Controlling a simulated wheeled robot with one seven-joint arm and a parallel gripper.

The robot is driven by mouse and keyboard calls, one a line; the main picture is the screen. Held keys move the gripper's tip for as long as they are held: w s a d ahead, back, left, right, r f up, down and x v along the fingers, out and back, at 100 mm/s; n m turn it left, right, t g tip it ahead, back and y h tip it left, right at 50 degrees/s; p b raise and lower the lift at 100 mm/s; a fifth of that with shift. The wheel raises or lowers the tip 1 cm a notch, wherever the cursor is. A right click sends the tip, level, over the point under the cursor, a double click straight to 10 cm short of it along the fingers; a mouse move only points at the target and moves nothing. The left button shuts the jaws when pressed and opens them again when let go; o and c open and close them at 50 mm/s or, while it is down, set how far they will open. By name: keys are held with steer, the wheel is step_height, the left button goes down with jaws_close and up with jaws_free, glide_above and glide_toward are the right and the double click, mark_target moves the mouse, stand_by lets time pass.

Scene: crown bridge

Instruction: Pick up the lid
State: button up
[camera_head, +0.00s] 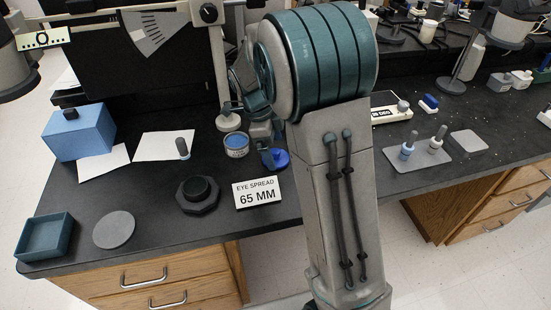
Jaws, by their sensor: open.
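A round blue lid (275,159) with a raised knob lies on the black benchtop just left of my arm. An open-looking round tin (236,145) with a light blue label stands to its left. My gripper (264,138) is at the upper left of the lid, close to it and partly hidden by my own arm. It appears empty; the fingertips are small, and I cannot tell whether they touch the lid.
A white sign (257,193) reading "EYE SPREAD 65 MM" stands in front of the lid. A dark octagonal holder (198,195), a grey disc (114,230), a teal tray (45,237) and a blue box (79,134) are further left. A grey mat (417,159) with bottles lies right.

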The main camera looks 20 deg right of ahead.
steer(key=shift+x, duration=1.1)
steer(key=c, duration=1.1)
steer(key=shift+o, duration=0.2)
steer(key=shift+r, duration=0.1)
